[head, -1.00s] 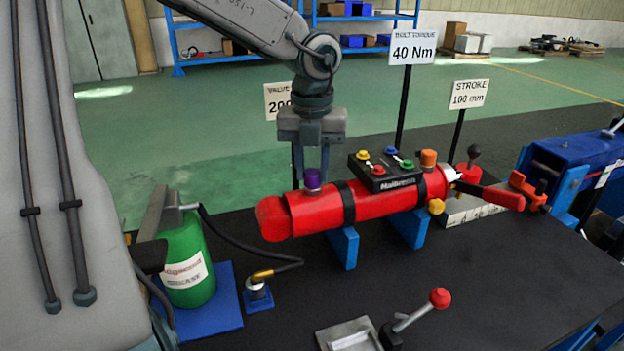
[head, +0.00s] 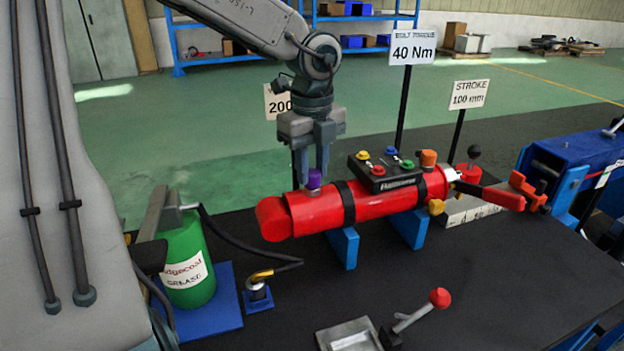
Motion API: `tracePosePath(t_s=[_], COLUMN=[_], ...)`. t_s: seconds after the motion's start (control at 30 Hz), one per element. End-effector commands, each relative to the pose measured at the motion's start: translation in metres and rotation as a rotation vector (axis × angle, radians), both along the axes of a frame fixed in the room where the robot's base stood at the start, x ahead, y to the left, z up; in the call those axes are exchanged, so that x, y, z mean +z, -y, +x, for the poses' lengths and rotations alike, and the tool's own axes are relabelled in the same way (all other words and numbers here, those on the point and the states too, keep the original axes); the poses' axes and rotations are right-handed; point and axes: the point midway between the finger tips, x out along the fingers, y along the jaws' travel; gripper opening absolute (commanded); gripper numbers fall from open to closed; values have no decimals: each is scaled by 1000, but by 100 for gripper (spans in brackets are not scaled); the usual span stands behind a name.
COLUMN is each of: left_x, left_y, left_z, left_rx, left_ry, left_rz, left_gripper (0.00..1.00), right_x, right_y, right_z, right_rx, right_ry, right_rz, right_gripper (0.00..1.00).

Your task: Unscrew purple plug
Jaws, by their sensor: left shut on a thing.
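The purple plug (head: 314,178) sits on top of the red cylinder (head: 318,211), near its left end. My left gripper (head: 314,172) points straight down at it and is shut on the plug, with a finger on either side. I cannot tell how far the plug is seated in its port. The red cylinder lies across blue supports (head: 343,247). My right gripper is not in the picture.
A black box with coloured buttons (head: 385,171) sits on the cylinder, beside an orange plug (head: 428,159) and a yellow plug (head: 436,207). A green grease can (head: 188,262) with a black hose stands left. A red-knobbed lever (head: 439,298) stands in front. Sign posts stand behind.

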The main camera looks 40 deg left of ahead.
Motion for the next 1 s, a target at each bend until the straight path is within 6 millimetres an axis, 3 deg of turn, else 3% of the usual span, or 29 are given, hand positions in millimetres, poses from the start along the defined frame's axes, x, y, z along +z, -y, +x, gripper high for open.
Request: tracePosePath(t_s=[0.47, 0.8, 1.0], left_x=[1, 2, 2], left_y=[0, 0, 0], left_z=[1, 1, 1], left_rx=[100, 478, 530], left_ry=[3, 3, 3], left_rz=[0, 0, 0], left_gripper=[0, 0, 0], right_x=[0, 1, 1], right_y=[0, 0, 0], right_z=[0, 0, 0], right_rx=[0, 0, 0], right_ry=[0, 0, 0], right_rz=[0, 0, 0], right_gripper=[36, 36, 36])
